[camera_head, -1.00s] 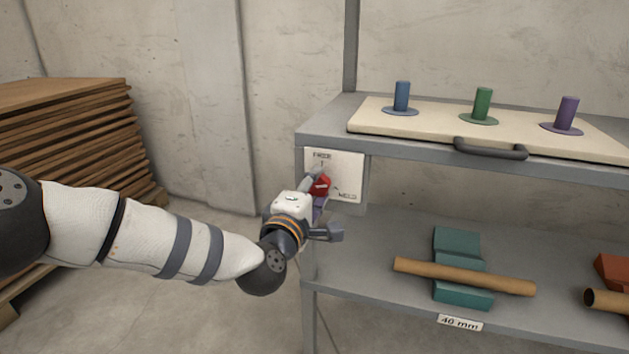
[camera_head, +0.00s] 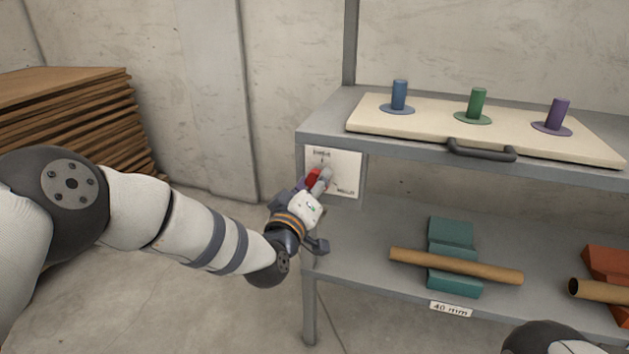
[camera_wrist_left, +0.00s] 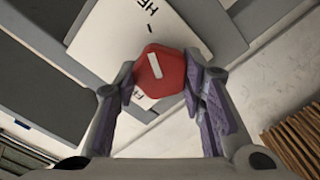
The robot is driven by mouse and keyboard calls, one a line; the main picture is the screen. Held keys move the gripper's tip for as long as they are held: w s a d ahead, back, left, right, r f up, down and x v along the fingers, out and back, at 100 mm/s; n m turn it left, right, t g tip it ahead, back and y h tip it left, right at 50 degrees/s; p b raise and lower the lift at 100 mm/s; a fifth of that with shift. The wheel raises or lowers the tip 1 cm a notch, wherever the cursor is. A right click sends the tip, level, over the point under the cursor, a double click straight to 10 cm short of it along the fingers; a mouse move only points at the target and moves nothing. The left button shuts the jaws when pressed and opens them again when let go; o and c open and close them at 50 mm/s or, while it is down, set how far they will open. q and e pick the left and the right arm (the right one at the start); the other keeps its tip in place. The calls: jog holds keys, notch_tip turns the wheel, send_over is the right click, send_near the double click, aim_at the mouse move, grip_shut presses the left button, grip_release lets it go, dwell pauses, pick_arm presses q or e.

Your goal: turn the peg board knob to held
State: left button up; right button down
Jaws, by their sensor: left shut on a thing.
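The peg board knob (camera_head: 314,178) is red and sits on a white label plate (camera_head: 347,171) on the left end of the shelf unit. The plate has one marking at its upper left and another at its lower right; the lettering is small. In the left wrist view the red knob (camera_wrist_left: 160,72) bears a short white line, tilted slightly off the picture's vertical. My left gripper (camera_head: 320,184) is shut on the knob; in the wrist view its purple-padded fingers (camera_wrist_left: 165,92) are on both sides of it. It partly hides the knob in the head view. My right gripper is out of view.
A cream board (camera_head: 430,125) with blue, green and purple pegs and a dark handle (camera_head: 481,151) lies on the upper shelf. Below, a brown tube (camera_head: 455,266) rests on a teal block (camera_head: 452,233). Stacked brown boards (camera_head: 62,105) stand at the left.

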pick_arm(q)
jog(key=shift+m, duration=0.4)
jog(key=o, duration=1.1)
jog(key=shift+o, duration=0.2)
jog(key=v, duration=1.2)
jog(key=shift+r, duration=0.1)
